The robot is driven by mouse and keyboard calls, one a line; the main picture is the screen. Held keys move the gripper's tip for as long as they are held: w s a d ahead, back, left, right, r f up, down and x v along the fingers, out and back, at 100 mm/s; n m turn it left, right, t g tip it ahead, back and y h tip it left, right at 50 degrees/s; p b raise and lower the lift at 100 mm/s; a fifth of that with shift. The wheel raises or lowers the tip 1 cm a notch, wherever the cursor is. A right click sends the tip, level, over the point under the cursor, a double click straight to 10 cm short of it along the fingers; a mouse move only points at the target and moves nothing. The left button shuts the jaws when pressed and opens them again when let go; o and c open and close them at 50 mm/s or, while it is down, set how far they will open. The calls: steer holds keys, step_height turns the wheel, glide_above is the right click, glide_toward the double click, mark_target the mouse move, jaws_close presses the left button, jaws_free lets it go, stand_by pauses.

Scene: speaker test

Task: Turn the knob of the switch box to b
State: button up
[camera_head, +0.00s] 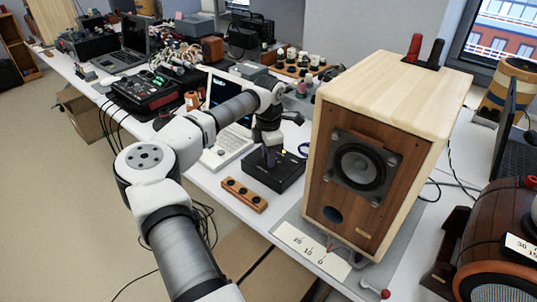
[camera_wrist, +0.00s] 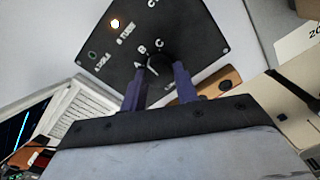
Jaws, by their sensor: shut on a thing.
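The black switch box (camera_head: 285,184) sits on the white table, left of the wooden speaker. Its top panel (camera_wrist: 185,30) fills the upper wrist view, with white letters A, B and C around a dark round knob (camera_wrist: 161,66). My gripper (camera_head: 268,157) reaches down onto the box from above. In the wrist view its two purple fingers stand on either side of the knob, shut on it. A short white mark shows at the knob's left side; I cannot tell surely which letter it points to. The fingers hide part of the knob and panel.
The large wooden speaker (camera_head: 345,185) stands close right of the box. A laptop (camera_head: 222,147) is just behind and left. A wooden strip with dark knobs (camera_head: 244,194) lies in front, near the table edge. A red-and-black device (camera_head: 150,92) is farther left.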

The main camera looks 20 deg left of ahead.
steer(key=o, duration=1)
step_height(320, 180, up, 14)
steer(key=shift+f+b, duration=0.1)
steer(key=shift+b, duration=0.65)
